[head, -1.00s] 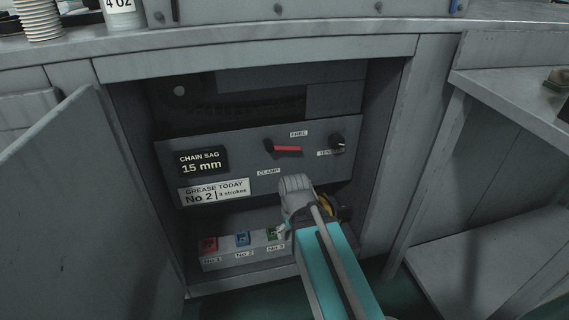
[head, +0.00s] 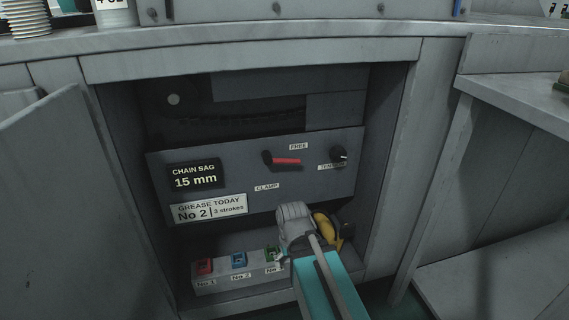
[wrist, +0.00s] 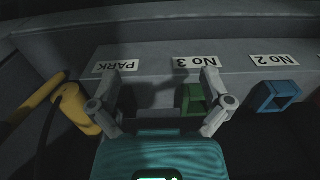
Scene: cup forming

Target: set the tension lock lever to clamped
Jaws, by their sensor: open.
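The tension lock lever (head: 286,161) has a red handle on a dark pivot. It sits on the grey panel inside the open cabinet and points right, slightly down, below the FREE label (head: 298,146) and above the CLAMP label (head: 266,187). My gripper (wrist: 160,95) is open and empty in the wrist view, with its fingers over the ledge by the green No 3 block (wrist: 193,98). In the head view my gripper is below the lever and apart from it; its fingertips are largely hidden by my arm. The lever does not show in the wrist view.
A TENSION knob (head: 339,153) is right of the lever. Red (head: 204,266) and blue (head: 239,260) blocks stand on the ledge left of my gripper. A yellow tool (head: 324,226) is close on its right. Cabinet side walls and an open door (head: 50,190) bound the space.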

